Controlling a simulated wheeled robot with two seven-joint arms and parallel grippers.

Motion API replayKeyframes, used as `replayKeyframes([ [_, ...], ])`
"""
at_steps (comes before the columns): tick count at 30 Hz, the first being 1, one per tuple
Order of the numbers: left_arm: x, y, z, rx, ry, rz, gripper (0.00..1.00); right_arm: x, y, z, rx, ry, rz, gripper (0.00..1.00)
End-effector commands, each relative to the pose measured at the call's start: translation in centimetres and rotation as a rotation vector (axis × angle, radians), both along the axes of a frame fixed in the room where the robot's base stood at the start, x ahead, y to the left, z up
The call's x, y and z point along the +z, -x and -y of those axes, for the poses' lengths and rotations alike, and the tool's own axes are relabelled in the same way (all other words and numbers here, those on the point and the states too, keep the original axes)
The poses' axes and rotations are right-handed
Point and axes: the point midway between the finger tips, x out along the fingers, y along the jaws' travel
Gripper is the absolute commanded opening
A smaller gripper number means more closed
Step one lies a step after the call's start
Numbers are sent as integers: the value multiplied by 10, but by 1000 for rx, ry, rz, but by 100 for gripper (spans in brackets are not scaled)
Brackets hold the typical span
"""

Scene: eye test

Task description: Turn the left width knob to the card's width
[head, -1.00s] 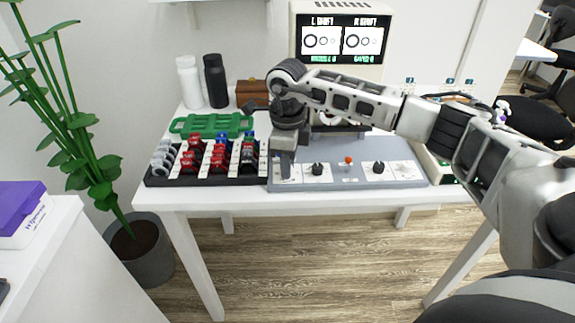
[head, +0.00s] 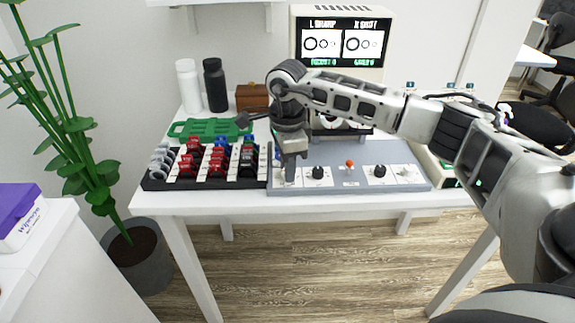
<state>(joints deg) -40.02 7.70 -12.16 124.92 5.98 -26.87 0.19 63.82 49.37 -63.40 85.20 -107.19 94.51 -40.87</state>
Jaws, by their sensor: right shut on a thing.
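The grey control panel (head: 335,184) lies on the white table. From the left it carries a small pale plate under my gripper, a black knob (head: 318,172), a red-tipped lever (head: 349,163), a second black knob (head: 380,170) and a pale plate (head: 407,173) at the right end. My right gripper (head: 290,179) points down onto the panel's left end. It is shut on a small knob there, the left width knob, mostly hidden by the fingers. The screen (head: 343,42) shows two ring pictures; its text is too blurred to read surely. My left gripper is not in view.
A black tray (head: 205,185) of red, blue and grey lens pieces stands left of the panel. Behind it lie a green frame (head: 205,128), a white bottle (head: 188,87), a black bottle (head: 215,86) and a brown box (head: 252,97). My right arm crosses above the panel.

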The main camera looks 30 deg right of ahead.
Motion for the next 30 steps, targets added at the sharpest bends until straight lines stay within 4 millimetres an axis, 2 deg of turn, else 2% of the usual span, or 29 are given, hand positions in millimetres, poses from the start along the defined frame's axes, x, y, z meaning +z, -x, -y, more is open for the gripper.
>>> replayKeyframes([
  [7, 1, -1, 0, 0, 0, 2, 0, 2, -1, 0, -1, -2, 4, 0],
  [8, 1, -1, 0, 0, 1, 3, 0, 2, -1, 0, -1, -2, 4, 26],
  [10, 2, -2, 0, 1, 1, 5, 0, 2, -1, 0, -1, -2, 4, 45],
  [24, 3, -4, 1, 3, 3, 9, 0, 0, 0, 0, -11, 1, 2, 45],
  [30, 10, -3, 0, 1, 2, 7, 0, 2, 0, 1, -160, 2, 0, 45],
])
